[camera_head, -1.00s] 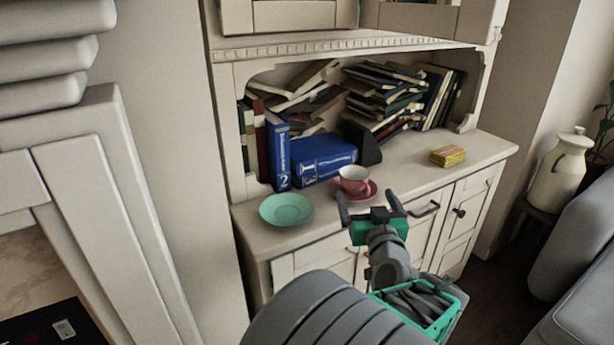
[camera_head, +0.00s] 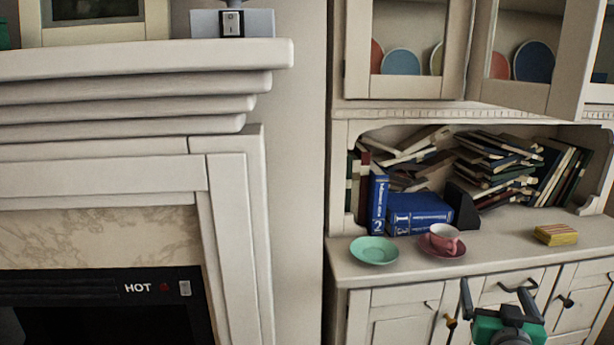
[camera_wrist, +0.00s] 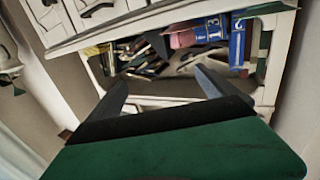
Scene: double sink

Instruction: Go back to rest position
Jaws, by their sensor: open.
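My gripper (camera_head: 497,292) shows at the lower right of the head view, in front of the cabinet's drawers and doors and below the counter edge. Its two dark fingers are apart with nothing between them. In the wrist view the open fingers (camera_wrist: 161,80) point toward the cabinet, which appears upside down, with the blue books (camera_wrist: 222,42) at the top right. The rest of my arm is mostly out of the head view.
A green dish (camera_head: 374,251), a pink cup (camera_head: 443,238) on a pink saucer (camera_head: 458,252) and a yellow box (camera_head: 556,235) stand on the cabinet counter (camera_head: 500,259). Books (camera_head: 495,165) lie piled behind. A fireplace (camera_head: 235,240) stands left. A glass door (camera_head: 535,60) above hangs open.

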